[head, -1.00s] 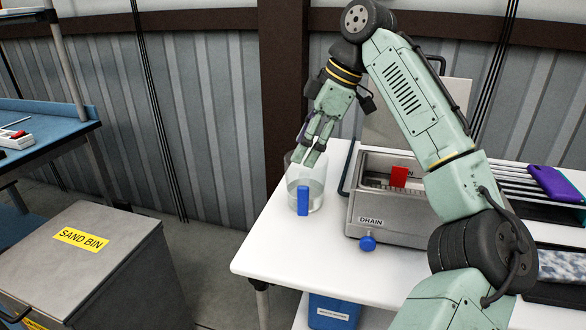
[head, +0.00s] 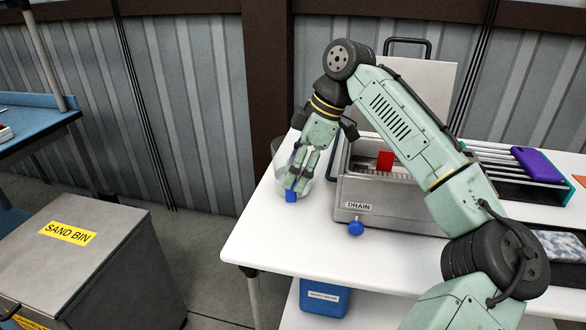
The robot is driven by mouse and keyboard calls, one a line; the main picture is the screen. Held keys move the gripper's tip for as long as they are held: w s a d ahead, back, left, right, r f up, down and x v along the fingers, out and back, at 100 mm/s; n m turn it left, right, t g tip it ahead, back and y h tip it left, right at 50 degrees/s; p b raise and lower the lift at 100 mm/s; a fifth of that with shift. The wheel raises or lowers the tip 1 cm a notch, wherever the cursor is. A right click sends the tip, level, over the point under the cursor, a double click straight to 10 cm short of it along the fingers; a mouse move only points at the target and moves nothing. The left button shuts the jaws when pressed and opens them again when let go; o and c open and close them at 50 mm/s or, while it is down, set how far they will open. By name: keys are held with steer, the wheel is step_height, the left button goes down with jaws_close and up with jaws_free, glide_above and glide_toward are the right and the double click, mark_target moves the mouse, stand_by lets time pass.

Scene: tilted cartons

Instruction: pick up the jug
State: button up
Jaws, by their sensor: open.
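The jug (head: 279,172) is clear, with a blue handle (head: 291,197) facing the front. It stands upright on the white table near the left edge, left of the metal drain box. My gripper (head: 296,184) is open and points down at the jug, its fingers overlapping the jug's front in the head view just above the handle. The fingers cover most of the handle's upper part and some of the jug's wall. I cannot tell whether the fingers touch the handle.
The metal drain box (head: 400,206) with a blue knob (head: 356,228) stands close to the jug's right. A purple object (head: 537,164) lies on a rack at the far right. The white table (head: 290,245) is bare in front. A sand bin (head: 75,260) stands at lower left.

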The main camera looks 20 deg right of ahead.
steer(key=shift+f, duration=0.1)
jaws_close()
stand_by(0.8)
